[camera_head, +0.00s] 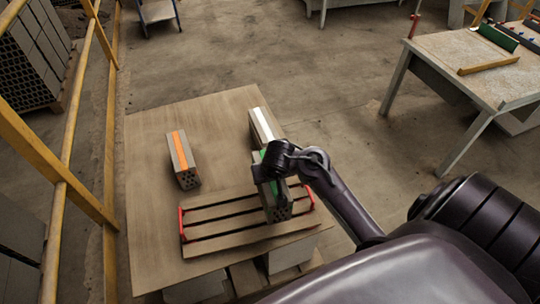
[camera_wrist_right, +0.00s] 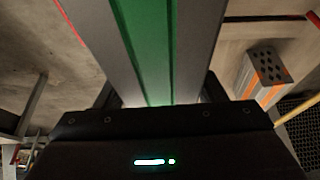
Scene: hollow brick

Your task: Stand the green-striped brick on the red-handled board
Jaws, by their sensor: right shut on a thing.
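The green-striped grey hollow brick (camera_head: 277,209) is over the right part of the red-handled slatted board (camera_head: 213,229), with its holed end facing the near side. I cannot tell whether it touches the slats. My right gripper (camera_head: 273,176) is shut on this brick from above and hides part of its top. In the right wrist view the brick's green stripe (camera_wrist_right: 152,45) runs between the two fingers (camera_wrist_right: 158,97). The board lies on the near part of the tabletop, with a red handle at each end. My left gripper is not in view.
An orange-striped brick (camera_head: 183,159) stands on the tabletop (camera_head: 150,215) left of and behind the board. A white-striped brick (camera_head: 261,125) stands close behind the held brick. The board's left and middle slats are bare. A yellow railing (camera_head: 68,160) runs along the left.

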